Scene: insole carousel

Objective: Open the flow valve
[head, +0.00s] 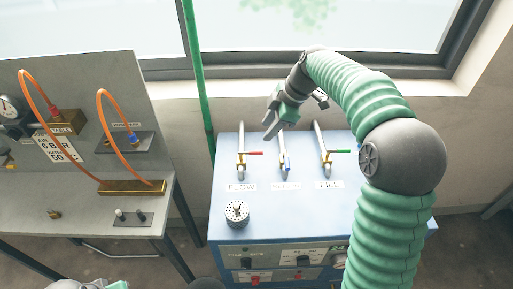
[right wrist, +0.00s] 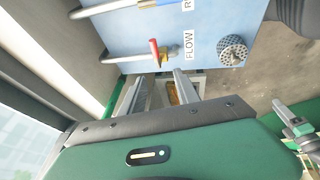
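The flow valve (head: 241,160) stands at the left of the blue cabinet's top, above the FLOW label. It has a brass body on a grey pipe, and its red lever (head: 252,153) points right. The red lever also shows in the right wrist view (right wrist: 154,48), beyond the fingertips. My right gripper (head: 269,126) is above and behind the valves, apart from them. In the right wrist view its two fingers (right wrist: 158,80) are spread with a gap between them. My left gripper (right wrist: 284,116) shows at the right edge of the right wrist view; its finger opening is unclear.
A blue-lever valve (head: 286,163) and a green-lever FILL valve (head: 327,160) stand to the right of the flow valve. A perforated round cap (head: 237,212) is in front. A green pole (head: 197,80) rises behind left. A grey bench (head: 80,215) with orange hoses (head: 112,115) is left.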

